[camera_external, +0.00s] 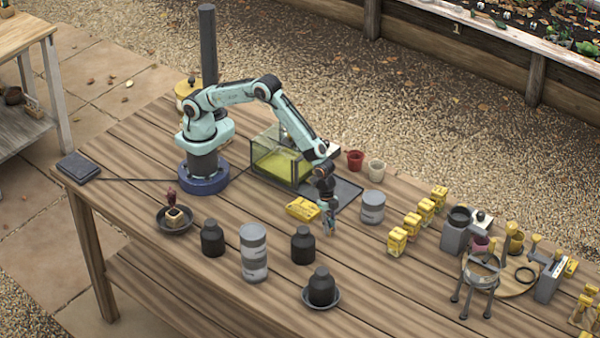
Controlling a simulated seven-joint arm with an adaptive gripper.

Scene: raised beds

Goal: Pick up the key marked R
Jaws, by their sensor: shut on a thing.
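My gripper (331,231) points down, low over the middle of the table. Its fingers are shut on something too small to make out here. A yellow block (302,209) with dark marks lies just left of the gripper, apart from the fingers. Several yellow pieces with dark marks stand in a slanting row to the right, the nearest (397,242) at the front end. I cannot read a letter on any of them, so I cannot tell which thing is the key marked R.
A black jar (303,245) stands close in front of the gripper, with a grey tin (372,207) to its right. A glass tank (280,160) stands behind. A three-legged stand (481,270) is at the right. Some bare wood lies right of the gripper.

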